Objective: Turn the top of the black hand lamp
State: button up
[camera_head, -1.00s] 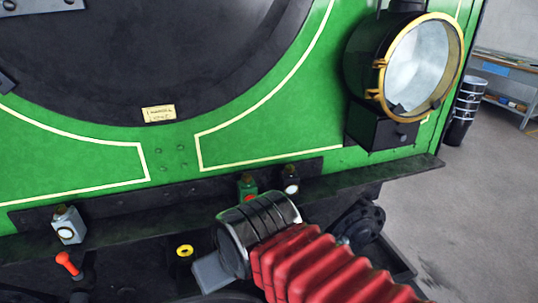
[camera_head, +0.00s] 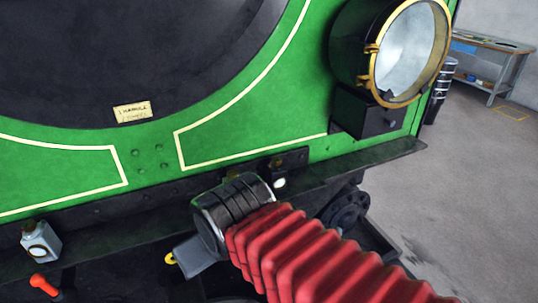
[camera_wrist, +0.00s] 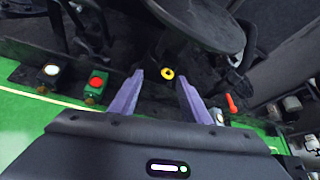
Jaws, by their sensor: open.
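The black hand lamp (camera_head: 281,178) stands on the dark ledge of the green front, just right of my wrist in the head view. Its pale round lens faces out; its top is small and hard to make out. In the wrist view the black hand lamp (camera_wrist: 51,72) is at the far left, with its white lens showing. My gripper (camera_wrist: 161,80) is open and empty, its two purple-grey fingers apart. It is well to the right of the black lamp in the wrist view. A yellow-ringed fitting (camera_wrist: 167,73) appears between the fingertips, farther off.
A green lamp with a red lens (camera_wrist: 96,84) stands between the black lamp and my gripper. A white lamp (camera_head: 40,241) and a red-orange handle (camera_head: 45,284) are at the lower left. A big brass-rimmed headlamp (camera_head: 408,55) overhangs at the upper right. Open floor lies right.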

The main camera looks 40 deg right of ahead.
jog(key=w+d+f+m+t+h, duration=0.1)
jog(key=w+d+t+h, duration=0.15)
jog(key=w+d, duration=0.75)
jog(key=w+d+m+t+h, duration=0.1)
jog(key=w+d+t+h, duration=0.15)
jog(key=w+d, duration=0.8)
jog(key=t+y, duration=0.3)
jog(key=t, duration=0.4)
send_near(274, 164)
jog(key=shift+w+d+r+n, duration=0.25)
jog(key=shift+d+r+n, duration=0.15)
jog(key=shift+d, duration=0.3)
jog(key=shift+w, duration=0.15)
jog(key=w, duration=0.4)
jog(key=w+d, duration=0.1)
jog(key=w, duration=0.8)
jog(key=shift+w+d, duration=0.25)
jog(key=shift+d, duration=0.15)
jog(key=c, duration=1.1)
